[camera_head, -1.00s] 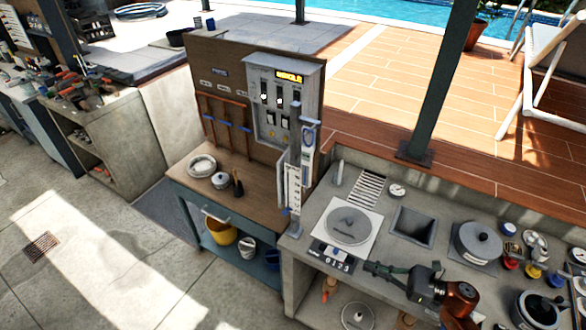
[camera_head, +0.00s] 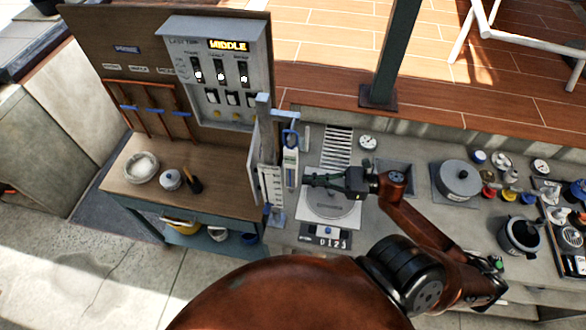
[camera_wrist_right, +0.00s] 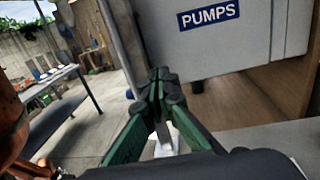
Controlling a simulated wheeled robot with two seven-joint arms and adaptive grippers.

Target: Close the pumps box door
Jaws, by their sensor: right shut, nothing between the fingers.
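The grey pumps box (camera_head: 215,75) is mounted on the upright wooden board, its switches and "MIDDLE" display uncovered. Its door (camera_head: 255,145) looks open, standing out from the box's right side and seen nearly edge-on. In the right wrist view a grey panel with a blue "PUMPS" label (camera_wrist_right: 208,14), apparently the door's outer face, fills the upper right. My right gripper (camera_head: 307,180) is shut and empty, right of the door, with the upright gauge between them in the head view. Its green fingers (camera_wrist_right: 160,88) point toward the panel's lower left; contact is unclear. My left gripper is not in view.
A blue-handled gauge (camera_head: 291,165) and a white scale (camera_head: 270,185) stand beside the door. Below my right gripper is a round-plate balance (camera_head: 335,208). A bowl (camera_head: 141,167) and small pot (camera_head: 170,180) sit on the wooden bench. Pots and jars crowd the counter's right.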

